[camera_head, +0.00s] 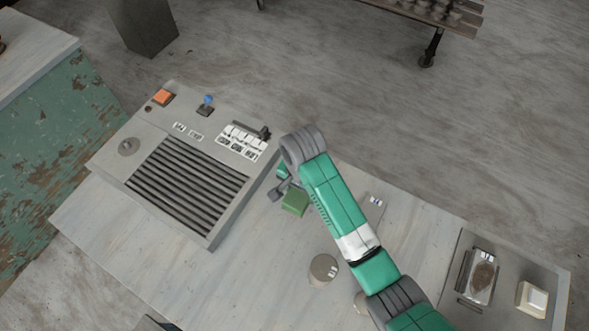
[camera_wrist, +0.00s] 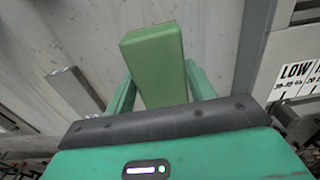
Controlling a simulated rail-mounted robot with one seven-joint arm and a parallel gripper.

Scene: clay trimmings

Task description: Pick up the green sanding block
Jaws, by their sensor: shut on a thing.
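The green sanding block (camera_wrist: 155,68) is a plain green box shape. In the wrist view it sits between the two green fingers of my gripper (camera_wrist: 160,88), which is shut on it. In the head view the block (camera_head: 295,201) shows below the end of my arm, over the pale wooden table (camera_head: 255,265), just right of the grey machine. My arm hides part of the gripper there. I cannot tell whether the block touches the table or is held above it.
The grey control machine (camera_head: 225,212) with dark slats stands close on the left. A round lidded pot (camera_head: 323,269) stands below the block. A grey tray (camera_head: 548,285) with a pale square item (camera_head: 532,299) is at lower right. Bare table lies at lower left.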

